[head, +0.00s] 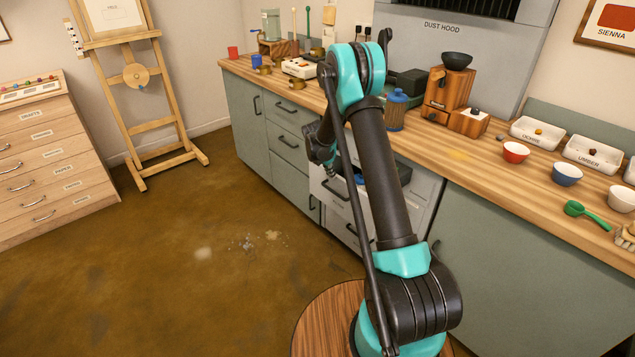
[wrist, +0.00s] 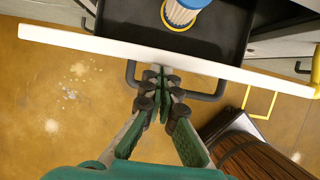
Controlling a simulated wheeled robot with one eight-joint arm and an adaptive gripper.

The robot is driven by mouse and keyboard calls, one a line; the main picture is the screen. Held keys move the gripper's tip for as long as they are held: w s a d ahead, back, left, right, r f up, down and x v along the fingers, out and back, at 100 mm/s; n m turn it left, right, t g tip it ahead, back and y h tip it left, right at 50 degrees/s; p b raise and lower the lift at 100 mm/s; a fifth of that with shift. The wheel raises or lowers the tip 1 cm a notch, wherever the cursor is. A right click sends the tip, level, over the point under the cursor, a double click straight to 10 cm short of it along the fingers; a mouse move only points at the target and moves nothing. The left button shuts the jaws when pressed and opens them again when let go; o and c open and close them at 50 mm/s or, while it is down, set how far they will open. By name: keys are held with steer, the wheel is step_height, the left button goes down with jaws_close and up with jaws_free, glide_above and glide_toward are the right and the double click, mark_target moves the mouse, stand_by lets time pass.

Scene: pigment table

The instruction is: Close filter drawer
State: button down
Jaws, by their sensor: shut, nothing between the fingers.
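The filter drawer stands open; in the wrist view its white front panel (wrist: 90,45) runs across the picture with the dark tray (wrist: 225,30) behind it. A blue, white and yellow filter (wrist: 182,12) sits in the tray. A dark bar handle (wrist: 205,96) is on the outer side of the front. My gripper (wrist: 163,74) is shut and empty, its tips at the front panel in the middle of the handle's span. I cannot tell whether they touch. In the head view the drawer (head: 336,192) is partly hidden by my arm.
Green-grey cabinets (head: 285,120) flank the drawer under a wooden worktop (head: 480,160) with bowls, trays and a wooden grinder (head: 447,92). The brown floor (head: 180,260) left of the drawer is clear, with pale stains. An easel (head: 135,90) stands further back.

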steer(key=w+d, duration=0.4)
steer(key=d, duration=0.1)
steer(key=shift+d, duration=0.35)
steer(key=shift+w, duration=0.1)
